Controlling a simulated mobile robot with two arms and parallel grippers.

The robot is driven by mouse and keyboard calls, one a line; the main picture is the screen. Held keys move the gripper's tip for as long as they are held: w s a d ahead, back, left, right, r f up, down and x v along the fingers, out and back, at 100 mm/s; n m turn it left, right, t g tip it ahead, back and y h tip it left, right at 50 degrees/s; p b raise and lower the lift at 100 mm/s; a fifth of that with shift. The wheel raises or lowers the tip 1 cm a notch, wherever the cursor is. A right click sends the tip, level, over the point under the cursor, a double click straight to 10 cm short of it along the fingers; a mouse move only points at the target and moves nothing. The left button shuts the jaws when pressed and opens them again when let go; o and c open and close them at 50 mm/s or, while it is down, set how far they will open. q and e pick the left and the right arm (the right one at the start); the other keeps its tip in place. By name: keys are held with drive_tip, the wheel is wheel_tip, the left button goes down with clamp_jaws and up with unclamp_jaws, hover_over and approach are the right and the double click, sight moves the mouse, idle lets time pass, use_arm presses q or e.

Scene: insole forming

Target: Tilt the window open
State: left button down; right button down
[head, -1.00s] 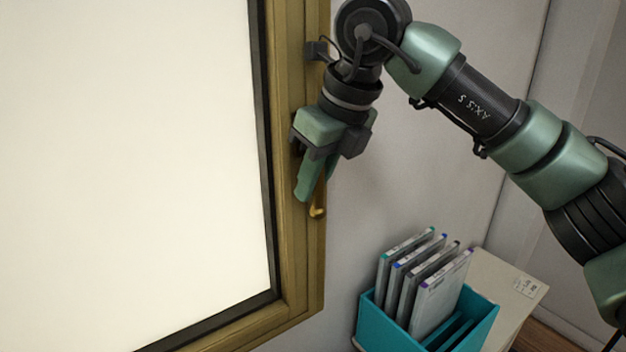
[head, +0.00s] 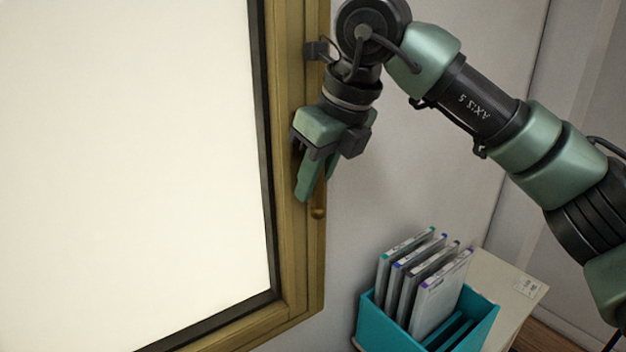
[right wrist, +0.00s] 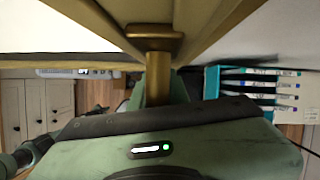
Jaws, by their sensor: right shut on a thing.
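The window fills the left of the head view, with a bright pane (head: 130,160) in a brown-gold frame (head: 297,255). Its brass handle (head: 319,212) is on the right side of the frame; only its lower end shows below my fingers. My right gripper (head: 314,188) is shut on the handle, fingers pointing down along the frame. In the right wrist view the handle (right wrist: 158,75) runs from its base on the frame down between the fingers, and the gripper body hides its far end.
A teal holder (head: 382,326) with several grey folders (head: 430,285) stands on a pale cabinet top (head: 515,280) at lower right. The wall (head: 430,185) between the frame and the holder is bare.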

sight(288, 178)
drive_tip(key=a+g+y+b, duration=0.1)
drive_tip(key=y, duration=0.1)
drive_tip(key=s+a+r+m+g+y+b, duration=0.1)
drive_tip(key=y, duration=0.1)
drive_tip(key=s+a+g+y+b, duration=0.1)
drive_tip(key=g+y, duration=0.1)
drive_tip(key=y, duration=0.1)
drive_tip(key=shift+s+a+r+m+b, duration=0.2)
drive_tip(key=shift+s+r+m+b, duration=0.05)
drive_tip(key=shift+r+m+b, duration=0.15)
drive_tip(key=r+g+y+b, duration=0.1)
drive_tip(key=y, duration=0.1)
drive_tip(key=a+r+m+g+y+b, duration=0.1)
drive_tip(key=shift+s+y, duration=0.4)
drive_tip(key=shift+s+a+r+m+g+y+b, duration=0.1)
drive_tip(key=shift+a+r+m+g+y+b, duration=0.1)
drive_tip(key=shift+r+m+g+y+b, duration=0.65)
drive_tip(key=shift+r+y+b, duration=0.4)
drive_tip(key=shift+y, duration=0.45)
